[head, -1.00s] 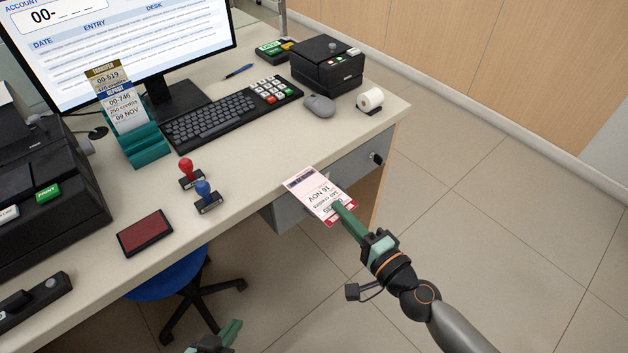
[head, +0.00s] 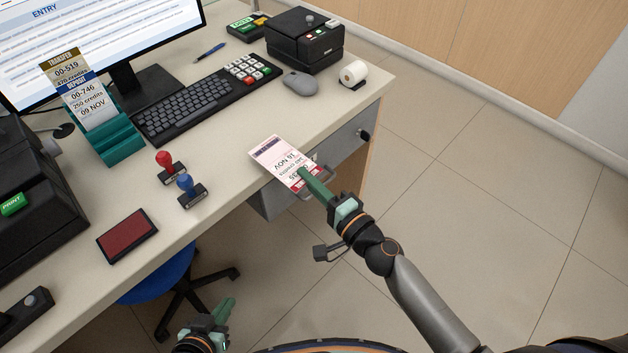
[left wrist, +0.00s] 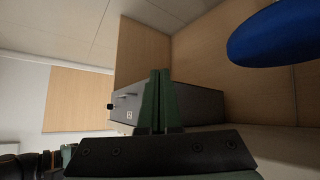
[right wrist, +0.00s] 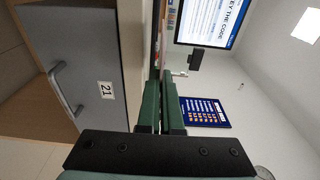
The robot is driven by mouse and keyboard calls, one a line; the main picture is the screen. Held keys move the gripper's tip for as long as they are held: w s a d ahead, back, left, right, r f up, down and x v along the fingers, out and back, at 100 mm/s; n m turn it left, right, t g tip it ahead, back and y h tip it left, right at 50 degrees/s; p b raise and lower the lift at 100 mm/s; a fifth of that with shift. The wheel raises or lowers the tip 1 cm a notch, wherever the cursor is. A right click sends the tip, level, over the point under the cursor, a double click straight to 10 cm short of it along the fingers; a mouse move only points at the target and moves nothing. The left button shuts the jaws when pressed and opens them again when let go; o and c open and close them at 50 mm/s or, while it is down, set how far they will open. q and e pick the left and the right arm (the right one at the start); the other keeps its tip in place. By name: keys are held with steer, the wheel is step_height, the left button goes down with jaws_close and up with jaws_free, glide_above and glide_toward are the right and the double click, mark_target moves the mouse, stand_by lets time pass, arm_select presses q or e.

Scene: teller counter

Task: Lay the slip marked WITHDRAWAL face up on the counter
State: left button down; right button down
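A white and pink slip with a red band (head: 275,156) is held by its near end in my right gripper (head: 303,174). Its printed face is up and its text reads upside down, with "NOV" legible; its heading is not readable here. Its far part is over the counter's (head: 226,160) front edge; I cannot tell if it touches. In the right wrist view the right fingers (right wrist: 161,105) are close together, the slip seen at most edge-on. My left gripper (head: 225,308) is low in front of the counter, empty; its fingers (left wrist: 158,100) are together in the left wrist view.
A teal holder (head: 112,143) carries the TRANSFER and DEPOSIT slips. A red stamp (head: 166,164), a blue stamp (head: 188,188) and an ink pad (head: 127,236) stand left of the slip. The keyboard (head: 190,105) and mouse (head: 301,83) lie behind. Bare counter lies between.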

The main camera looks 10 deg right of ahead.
steer(key=w+a+f+b, duration=0.1)
steer(key=w+a+f, duration=0.1)
steer(key=shift+w+f+b, duration=0.1)
steer(key=shift+w+b, duration=0.3)
steer(key=shift+w+a+f, duration=0.15)
steer(key=shift+w+a, duration=0.1)
steer(key=shift+w, duration=0.05)
steer(key=c, duration=1.6)
jaws_free()
steer(key=c, duration=1)
jaws_free()
steer(key=shift+s+d, duration=0.1)
